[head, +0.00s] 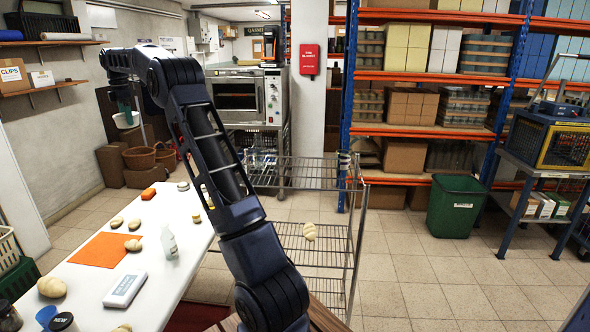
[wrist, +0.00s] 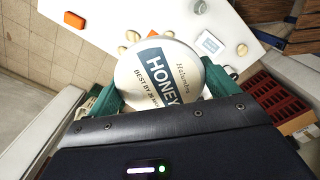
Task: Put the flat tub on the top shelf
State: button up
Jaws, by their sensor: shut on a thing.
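The flat tub, white with a blue band and the word HONEY on its lid, fills the middle of the wrist view (wrist: 160,72). My gripper (wrist: 162,90) has green fingers on both sides of it and is shut on it. In the head view the tub (head: 126,120) is small and white under my gripper (head: 124,108), held in the air at the left near the wall, apart from any shelf. A wire rack stands right of my arm; its top shelf (head: 300,173) has a small jar (head: 344,160) at its right end.
A pale lump (head: 309,231) shows at the wire rack's lower level. A green bin (head: 455,207) stands right; floor between is clear.

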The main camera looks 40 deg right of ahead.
jog(key=s+d+m, duration=0.3)
jog(key=d, duration=1.6)
jog(key=s+d+m, duration=0.3)
jog(key=s+d, duration=0.5)
jog(key=d, duration=0.4)
jog(key=s+d+m, duration=0.3)
jog(key=s+d, duration=0.6)
jog(key=d, duration=0.3)
jog(key=s+d+m, duration=0.3)
jog(key=s+d, duration=0.5)
jog(key=d, duration=0.4)
notch_tip(320, 180, down, 20)
jog(key=shift+d+r, duration=0.1)
jog(key=shift+r, duration=0.05)
jog(key=shift+f, duration=2.55)
jog(key=shift+f, duration=0.1)
jog(key=o, duration=0.8)
jog(key=shift+o, duration=0.8)
